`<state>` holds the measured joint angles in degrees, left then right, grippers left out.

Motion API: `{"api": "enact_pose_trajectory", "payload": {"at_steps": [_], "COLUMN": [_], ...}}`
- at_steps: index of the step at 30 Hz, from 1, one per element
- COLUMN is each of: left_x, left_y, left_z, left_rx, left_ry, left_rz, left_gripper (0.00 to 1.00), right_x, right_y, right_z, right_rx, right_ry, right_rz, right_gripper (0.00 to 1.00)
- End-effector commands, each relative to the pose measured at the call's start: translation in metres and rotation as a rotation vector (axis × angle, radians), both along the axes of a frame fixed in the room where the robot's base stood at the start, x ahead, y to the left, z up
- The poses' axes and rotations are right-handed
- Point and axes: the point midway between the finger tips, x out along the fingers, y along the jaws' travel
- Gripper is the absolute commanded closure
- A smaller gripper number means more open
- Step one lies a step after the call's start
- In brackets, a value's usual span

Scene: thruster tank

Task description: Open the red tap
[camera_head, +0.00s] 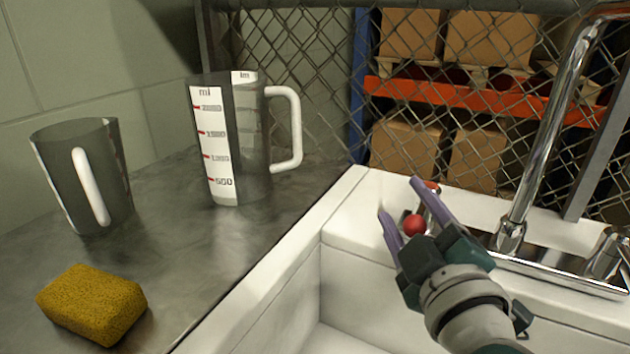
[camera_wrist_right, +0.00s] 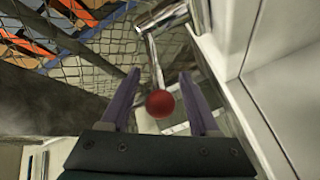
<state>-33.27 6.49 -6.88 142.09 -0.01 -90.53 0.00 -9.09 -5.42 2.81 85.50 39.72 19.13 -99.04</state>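The red tap's round red knob (camera_head: 414,225) sits at the end of a thin metal lever above the back rim of the white sink. My right gripper (camera_head: 400,200) is open, with its two purple fingers on either side of the red knob in the head view. In the right wrist view the red knob (camera_wrist_right: 160,103) shows between the open fingers, with a gap on both sides. The chrome tap body (camera_wrist_right: 163,16) shows beyond it. In the head view the tap body is mostly hidden behind my right gripper. My left gripper is not in view.
A tall chrome spout (camera_head: 545,130) rises right of my right gripper. The white sink (camera_head: 350,215) lies below. Two measuring jugs (camera_head: 240,140) (camera_head: 85,175) and a yellow sponge (camera_head: 92,303) stand on the grey counter at left. A wire fence (camera_head: 320,80) runs behind.

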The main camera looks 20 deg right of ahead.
Motion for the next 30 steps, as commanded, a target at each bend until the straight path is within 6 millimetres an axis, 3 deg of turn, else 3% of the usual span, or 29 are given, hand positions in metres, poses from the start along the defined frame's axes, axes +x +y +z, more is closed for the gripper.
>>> {"api": "enact_pose_trajectory", "payload": {"at_steps": [2,16,30], "left_x": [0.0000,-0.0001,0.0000], "left_y": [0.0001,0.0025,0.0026], "left_z": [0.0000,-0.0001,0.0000], "left_rx": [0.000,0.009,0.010], "left_ry": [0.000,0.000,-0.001], "left_rz": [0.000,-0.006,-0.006], "left_gripper": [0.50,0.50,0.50], "right_x": [-0.0002,-0.0003,-0.0002], "right_y": [0.0001,0.0003,0.0003], "right_z": [0.0000,0.0001,0.0004], "right_rx": [0.000,0.001,0.001], "right_ry": [0.000,0.000,-0.002], "right_rz": [0.000,0.000,0.000], "right_gripper": [0.48,1.00,1.00]}}
